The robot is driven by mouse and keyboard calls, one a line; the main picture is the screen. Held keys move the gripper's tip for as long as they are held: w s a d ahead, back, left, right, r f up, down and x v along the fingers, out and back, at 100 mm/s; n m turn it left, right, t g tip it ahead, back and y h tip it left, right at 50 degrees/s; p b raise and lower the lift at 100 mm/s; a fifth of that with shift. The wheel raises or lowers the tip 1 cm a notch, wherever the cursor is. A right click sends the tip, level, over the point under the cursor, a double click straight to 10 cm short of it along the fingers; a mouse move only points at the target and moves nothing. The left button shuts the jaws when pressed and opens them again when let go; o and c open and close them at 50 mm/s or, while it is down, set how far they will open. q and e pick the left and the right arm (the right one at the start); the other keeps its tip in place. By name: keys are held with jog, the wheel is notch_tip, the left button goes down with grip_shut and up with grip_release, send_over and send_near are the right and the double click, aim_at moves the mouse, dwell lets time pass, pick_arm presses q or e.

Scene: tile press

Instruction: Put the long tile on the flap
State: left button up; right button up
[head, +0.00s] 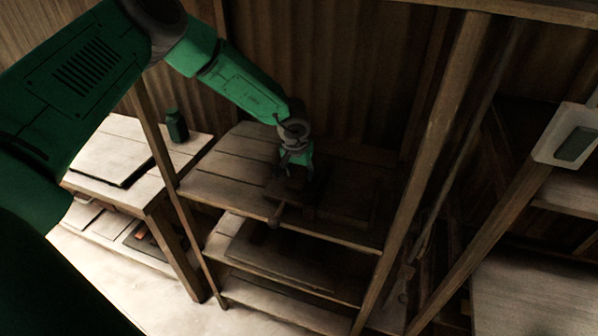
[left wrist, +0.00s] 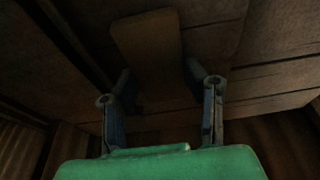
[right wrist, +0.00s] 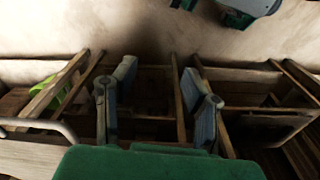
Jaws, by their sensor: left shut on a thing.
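My left gripper (head: 293,168) is over the upper wooden shelf, pointing down. In the left wrist view its fingers (left wrist: 160,85) are on either side of a brown flat tile (left wrist: 150,45), and it is shut on this long tile. In the head view, a dark brown piece (head: 288,190) lies under the gripper, with a short rod-like part (head: 278,213) at the shelf's front edge. A dark flat form (head: 340,203) is to its right; I cannot tell which part is the flap. My right gripper (right wrist: 158,95) is open and empty in the right wrist view.
The wooden shelf (head: 215,185) has uprights on both sides and lower boards beneath. A bench (head: 105,155) with a dark green bottle (head: 176,125) stands at left. A pale frame with a green panel (head: 575,143) is at far right. The shelf's left part is bare.

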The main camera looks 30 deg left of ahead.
pick_arm(q)
jog(key=shift+d, duration=0.45)
jog(key=o, duration=0.9)
jog(key=shift+o, duration=0.2)
jog(key=shift+s+a+f, duration=0.1)
jog(key=shift+a+f, duration=0.15)
jog(key=shift+a, duration=0.45)
pick_arm(e)
jog(key=shift+s+d+f, duration=0.1)
pick_arm(q)
jog(key=shift+d, duration=0.15)
pick_arm(e)
jog(key=shift+d, duration=0.1)
pick_arm(q)
jog(key=shift+d, duration=0.25)
pick_arm(e)
jog(key=shift+d+f, duration=0.1)
jog(key=shift+d, duration=0.1)
pick_arm(q)
jog(key=shift+s+a, duration=0.1)
pick_arm(e)
jog(key=shift+a, duration=0.15)
